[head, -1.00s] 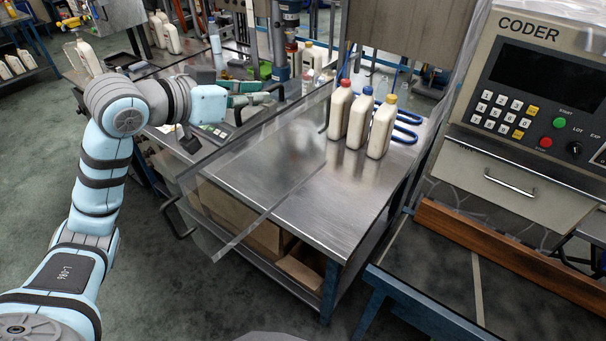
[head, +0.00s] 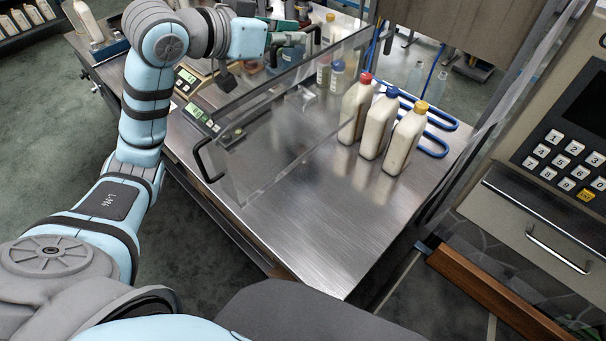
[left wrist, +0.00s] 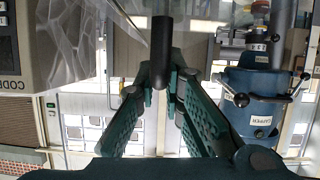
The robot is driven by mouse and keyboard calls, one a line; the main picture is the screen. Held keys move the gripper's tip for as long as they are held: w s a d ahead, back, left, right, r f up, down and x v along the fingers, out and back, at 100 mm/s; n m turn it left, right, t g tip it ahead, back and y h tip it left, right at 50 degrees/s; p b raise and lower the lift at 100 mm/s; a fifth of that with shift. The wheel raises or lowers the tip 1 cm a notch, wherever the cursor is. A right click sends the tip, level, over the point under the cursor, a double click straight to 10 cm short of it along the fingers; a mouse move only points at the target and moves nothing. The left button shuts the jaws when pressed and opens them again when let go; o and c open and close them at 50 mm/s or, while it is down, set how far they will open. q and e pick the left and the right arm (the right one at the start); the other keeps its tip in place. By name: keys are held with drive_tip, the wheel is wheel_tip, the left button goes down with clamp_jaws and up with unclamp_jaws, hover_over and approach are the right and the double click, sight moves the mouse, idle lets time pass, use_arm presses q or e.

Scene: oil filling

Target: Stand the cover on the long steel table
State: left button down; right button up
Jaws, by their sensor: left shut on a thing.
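The cover (head: 262,132) is a clear upright panel with black handles; one handle (head: 204,163) shows at its near left end. My left gripper (head: 288,32) is shut on the far handle, and the left wrist view shows its green fingers (left wrist: 160,80) closed around that black bar. The cover now stands over the long steel table (head: 320,235), left of the bottles. I cannot tell whether its lower edge touches the top. My right gripper is not in view.
Bottles with red (head: 354,108), blue (head: 379,124) and yellow (head: 405,139) caps stand right of the cover, beside blue loops (head: 428,110). Scales (head: 197,112) lie behind it at left. The table's front part is bare. The coder (head: 560,150) stands at right.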

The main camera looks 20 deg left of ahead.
sight(293, 101)
use_arm(q)
drive_tip(key=shift+f, duration=0.45)
wheel_tip(293, 101, down, 19)
drive_tip(key=s+b, duration=0.1)
drive_tip(key=b, duration=0.2)
drive_tip(key=shift+s+r+b, duration=0.15)
drive_tip(key=shift+r+b, duration=0.05)
drive_tip(key=shift+b, duration=0.15)
drive_tip(key=c, duration=1.8)
unclamp_jaws()
drive_tip(key=shift+f, duration=0.1)
drive_tip(key=shift+o, duration=0.5)
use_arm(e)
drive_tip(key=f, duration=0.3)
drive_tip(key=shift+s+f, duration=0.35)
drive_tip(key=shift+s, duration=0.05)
